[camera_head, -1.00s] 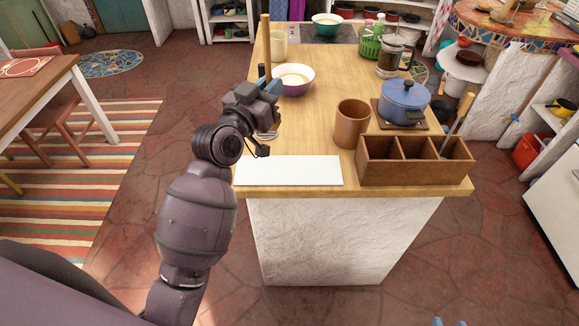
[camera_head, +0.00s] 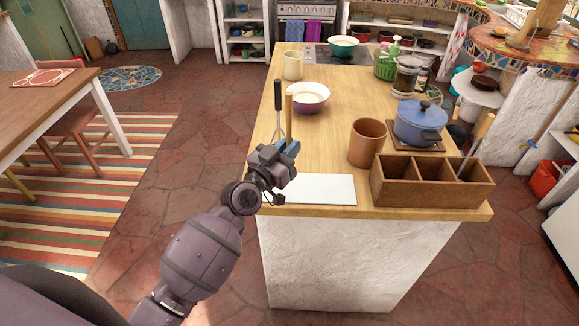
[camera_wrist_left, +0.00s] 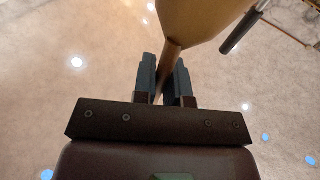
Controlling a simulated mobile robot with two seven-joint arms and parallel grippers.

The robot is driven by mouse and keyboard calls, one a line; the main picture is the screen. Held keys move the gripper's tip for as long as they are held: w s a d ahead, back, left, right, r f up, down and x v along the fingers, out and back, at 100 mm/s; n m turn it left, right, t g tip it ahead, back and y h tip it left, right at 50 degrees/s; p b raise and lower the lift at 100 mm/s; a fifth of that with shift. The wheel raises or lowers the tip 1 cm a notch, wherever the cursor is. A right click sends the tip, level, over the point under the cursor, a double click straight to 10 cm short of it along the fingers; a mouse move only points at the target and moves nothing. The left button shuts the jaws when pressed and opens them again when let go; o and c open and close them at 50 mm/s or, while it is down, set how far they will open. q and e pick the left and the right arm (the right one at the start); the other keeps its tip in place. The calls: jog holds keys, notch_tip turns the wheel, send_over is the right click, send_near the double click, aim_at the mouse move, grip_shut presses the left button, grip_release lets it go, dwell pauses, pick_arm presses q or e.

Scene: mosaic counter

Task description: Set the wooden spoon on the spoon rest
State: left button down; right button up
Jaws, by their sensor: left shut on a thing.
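My left gripper (camera_head: 288,148) is over the front left of the counter, shut on the wooden spoon (camera_head: 289,105). The spoon's handle stands roughly upright in the head view. In the left wrist view the handle passes between the fingers (camera_wrist_left: 165,70), and a broad wooden part of the spoon (camera_wrist_left: 203,14) fills the top, cut off by the edge. A thin white slab (camera_head: 322,189) lies flat at the counter's front edge, just below and right of the gripper. I cannot tell whether this slab is the spoon rest; no other spoon rest shows clearly. My right gripper is out of view.
A black-handled utensil (camera_head: 278,94) is close behind the gripper; it also shows in the left wrist view (camera_wrist_left: 240,31). A wooden divided box (camera_head: 398,188), brown cup (camera_head: 366,142), blue pot (camera_head: 420,124) and bowl (camera_head: 308,97) stand nearby. The counter's middle is clear.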

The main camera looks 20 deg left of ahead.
pick_arm(q)
jog(key=shift+f, duration=0.6)
notch_tip(320, 180, down, 4)
jog(key=shift+r+b, duration=0.1)
jog(key=shift+b, duration=0.9)
jog(key=c, duration=1.2)
grip_release()
jog(key=shift+o, duration=0.2)
